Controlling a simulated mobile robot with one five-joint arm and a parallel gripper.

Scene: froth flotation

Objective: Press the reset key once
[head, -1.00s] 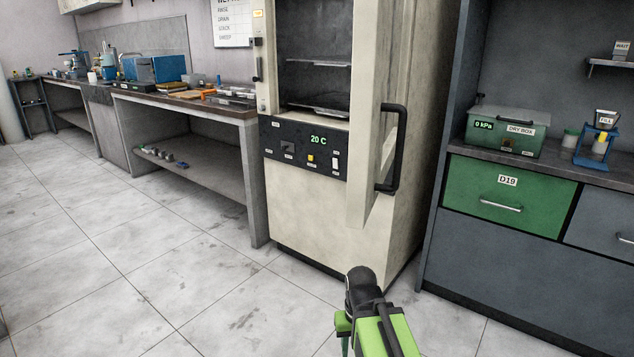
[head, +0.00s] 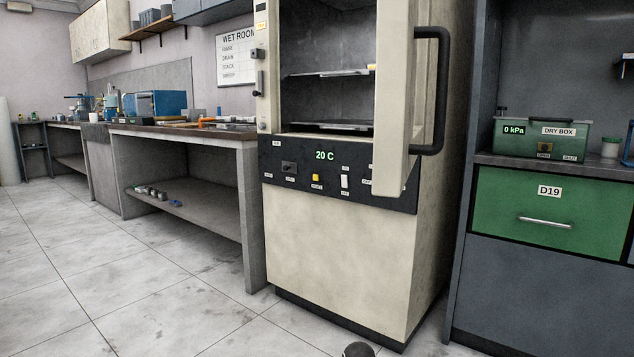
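A cream cabinet oven (head: 340,250) stands in the middle with its door (head: 393,100) swung open. Its black control panel (head: 268,158) has a "20 C" display, a dark switch (head: 289,167), a yellow key (head: 316,178) and a white rocker switch (head: 344,181). The small labels on the panel are too fine to read, so I cannot tell which key is marked reset. The open door covers part of the panel's right side. Only a dark rounded tip of my arm shows at the bottom edge; my gripper's fingers are not seen.
The black door handle (head: 442,90) sticks out to the right. A bench (head: 190,135) with a lower shelf stands left. On the right, a green dry box (head: 520,145) reading "0 kPa" sits above green drawer D19 (head: 545,205). The tiled floor (head: 130,290) at front left is clear.

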